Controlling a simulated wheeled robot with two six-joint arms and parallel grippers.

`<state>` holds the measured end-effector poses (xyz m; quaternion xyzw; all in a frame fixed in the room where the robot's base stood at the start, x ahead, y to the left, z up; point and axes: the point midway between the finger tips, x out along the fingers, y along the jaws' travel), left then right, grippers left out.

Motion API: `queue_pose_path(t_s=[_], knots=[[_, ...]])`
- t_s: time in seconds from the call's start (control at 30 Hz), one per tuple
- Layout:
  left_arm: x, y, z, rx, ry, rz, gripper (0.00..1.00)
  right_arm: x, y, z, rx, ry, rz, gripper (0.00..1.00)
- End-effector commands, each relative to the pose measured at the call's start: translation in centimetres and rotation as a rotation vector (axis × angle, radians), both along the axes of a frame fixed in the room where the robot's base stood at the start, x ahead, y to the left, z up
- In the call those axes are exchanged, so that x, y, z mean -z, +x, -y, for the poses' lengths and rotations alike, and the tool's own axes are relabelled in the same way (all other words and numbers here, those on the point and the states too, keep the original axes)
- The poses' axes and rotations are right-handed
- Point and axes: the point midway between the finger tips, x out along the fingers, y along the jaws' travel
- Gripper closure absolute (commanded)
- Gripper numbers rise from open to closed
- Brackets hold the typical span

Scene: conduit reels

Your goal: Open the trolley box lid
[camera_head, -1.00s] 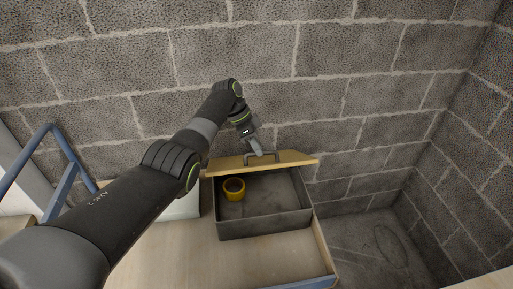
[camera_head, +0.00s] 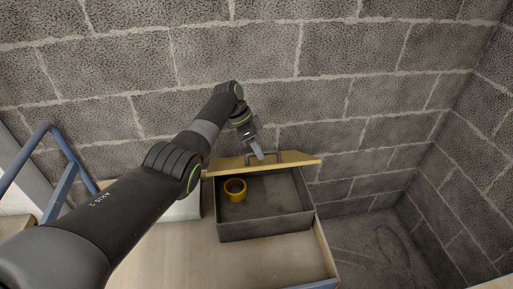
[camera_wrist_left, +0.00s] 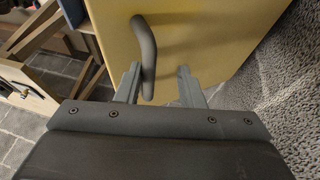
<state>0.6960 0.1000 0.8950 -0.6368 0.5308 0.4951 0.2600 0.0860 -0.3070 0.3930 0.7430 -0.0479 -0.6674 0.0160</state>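The trolley box (camera_head: 265,224) is a grey open-topped box with its yellow lid (camera_head: 296,158) raised along its far side, seen nearly edge-on from the head. The lid's dark bar handle (camera_head: 277,156) is on the lid's upper face; it also shows in the left wrist view (camera_wrist_left: 146,42). My left gripper (camera_head: 258,155) is at the handle, above the lid. In the left wrist view my left gripper's fingers (camera_wrist_left: 159,84) are apart, with the lower end of the handle between them, closer to the left finger. My right gripper is not in view.
A yellow ring-shaped roll (camera_head: 235,190) lies inside the box at the left. A wooden trolley top (camera_head: 250,262) is in front of the box. A block wall (camera_head: 340,60) stands close behind the lid. Blue tubing (camera_head: 62,165) is at the left.

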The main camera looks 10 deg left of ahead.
Motion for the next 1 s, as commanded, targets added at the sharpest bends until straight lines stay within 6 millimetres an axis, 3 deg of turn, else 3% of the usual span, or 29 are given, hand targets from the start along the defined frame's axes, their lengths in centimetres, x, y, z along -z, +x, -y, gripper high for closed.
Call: queue_pose_path(t_s=[0.27,0.7,1.0], knots=[[-3.2,0.3,-1.5,-0.001,0.001,0.007,0.66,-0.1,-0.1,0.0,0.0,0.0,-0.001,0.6],[-12.5,0.8,-5.9,-0.002,0.002,0.004,0.66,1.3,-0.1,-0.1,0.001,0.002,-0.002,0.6],[-15.5,0.9,-7.3,-0.001,0.0,0.0,0.66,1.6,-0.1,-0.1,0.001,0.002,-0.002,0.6]])
